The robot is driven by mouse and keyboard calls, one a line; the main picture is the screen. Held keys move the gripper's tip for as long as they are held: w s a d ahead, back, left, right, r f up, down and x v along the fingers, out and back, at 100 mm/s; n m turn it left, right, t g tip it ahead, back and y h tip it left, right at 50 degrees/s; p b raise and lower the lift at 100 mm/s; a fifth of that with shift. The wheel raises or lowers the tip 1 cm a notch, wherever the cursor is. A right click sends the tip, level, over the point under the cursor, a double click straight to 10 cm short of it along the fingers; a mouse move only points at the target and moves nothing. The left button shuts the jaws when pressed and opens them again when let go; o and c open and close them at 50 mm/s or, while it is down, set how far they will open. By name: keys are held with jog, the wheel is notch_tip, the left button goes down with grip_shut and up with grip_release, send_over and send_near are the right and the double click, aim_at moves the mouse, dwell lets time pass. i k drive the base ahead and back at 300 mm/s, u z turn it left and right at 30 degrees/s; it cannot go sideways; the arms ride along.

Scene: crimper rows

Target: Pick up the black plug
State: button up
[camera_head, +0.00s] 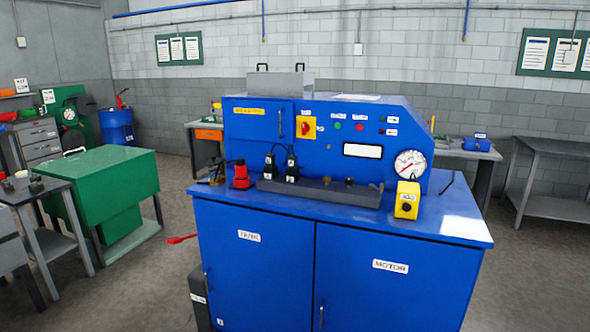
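Two black plug-like pieces stand upright side by side at the left end of a dark grey tray or block (335,196) on the blue machine's worktop. One is the left black plug (270,166); the other is the right black plug (292,169). Each has a thin dark cord or loop at its top. I cannot tell which of them the task means. My gripper is not in view.
The blue cabinet (255,270) has a control panel with a gauge (409,164). A red piece (241,176) stands left of the plugs, and a yellow box (407,200) stands to the right. A green bench (110,180) is at left. Floor shows between them.

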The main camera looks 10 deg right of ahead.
aim_at(293, 160)
jog(key=z, duration=1.1)
jog(key=k, duration=0.15)
jog(key=u, duration=2.85)
jog(key=i, duration=2.9)
